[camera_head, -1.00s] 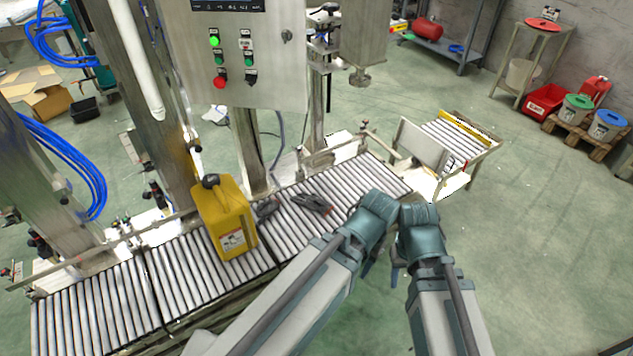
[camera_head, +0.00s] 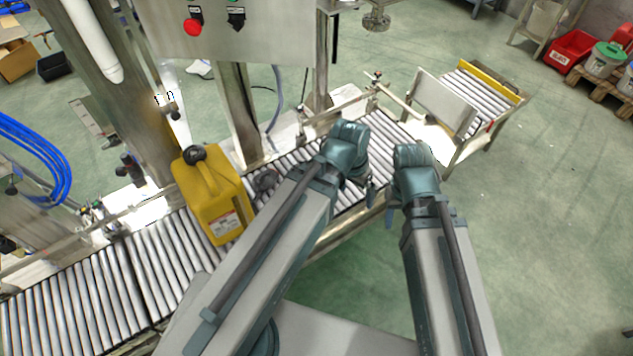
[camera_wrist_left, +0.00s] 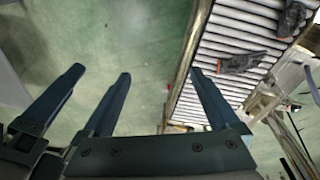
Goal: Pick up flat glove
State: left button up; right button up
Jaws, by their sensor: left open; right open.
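A dark glove with a reddish strip (camera_wrist_left: 241,62) lies flat on the rollers in the left wrist view; in the head view my left arm hides it. A second, bunched dark glove (camera_wrist_left: 291,18) lies further along the rollers. It also shows in the head view (camera_head: 265,181), beside the yellow canister. My left gripper (camera_head: 369,193) is over the conveyor's near edge, open and empty. In the left wrist view its fingers (camera_wrist_left: 160,73) stand apart, with the flat glove to their right. My right gripper (camera_head: 390,221) is beside it, open, clear of the conveyor.
The yellow canister (camera_head: 213,201) stands on the roller conveyor (camera_head: 98,293) left of my left arm. A control box (camera_head: 240,30) hangs above on metal posts. A separate roller stand (camera_head: 475,95) is at the right.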

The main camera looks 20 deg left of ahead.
pick_arm(q)
jog(key=w+a+f+t+h+b, duration=0.25)
jog(key=w+f+b, duration=0.35)
jog(key=f+b, duration=0.5)
jog(key=w+a+f+t+h+b, duration=0.1)
jog(key=w+a+f+t+b, duration=0.3)
jog(key=f+b, duration=0.7)
jog(key=w+a+f+n+t+y+b, duration=0.1)
jog(key=w+a+f+t+b, duration=0.3)
jog(key=a+b, duration=0.5)
jog(key=w+a+f+n+t+y+b, duration=0.1)
jog(key=w+a+f+t+b, duration=0.15)
jog(key=a+f+b, duration=0.65)
jog(key=shift+g, duration=0.5)
jog(key=w+d+b, duration=0.1)
jog(key=w+b, duration=0.1)
jog(key=w+d+b, duration=0.2)
jog(key=w, duration=0.1)
jog(key=w+d+b, duration=0.1)
jog(key=w+b, duration=0.1)
jog(key=w, duration=0.1)
jog(key=shift+w+d+f, duration=0.1)
jog(key=shift+d+f, duration=0.1)
jog(key=shift+f, duration=0.05)
jog(key=shift+w+d, duration=0.15)
jog(key=shift+w, duration=0.1)
